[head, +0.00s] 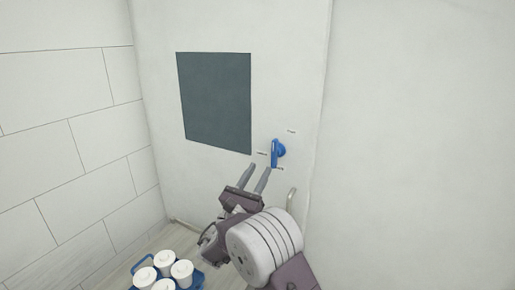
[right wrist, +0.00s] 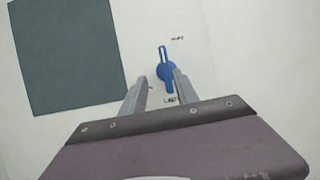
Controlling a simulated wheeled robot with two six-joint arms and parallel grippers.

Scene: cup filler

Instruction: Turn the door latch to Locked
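The blue door latch (head: 275,152) is on a pale door, below and right of a dark panel. Its bar stands nearly upright in the head view. In the right wrist view, the latch (right wrist: 166,73) also stands nearly upright, with a pale line on its upper part. Small labels sit around it, too blurred to read for certain. My right gripper (head: 257,170) is open and empty, its fingertips just left of and below the latch in the head view. Whether a finger touches the latch cannot be told. My left gripper is not in view.
The dark panel (head: 215,102) is on the door. A curved metal handle (head: 292,198) is below the latch. A blue carrier (head: 141,270) with several white lidded containers is on the floor at lower left. A tiled wall (head: 60,130) is at left.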

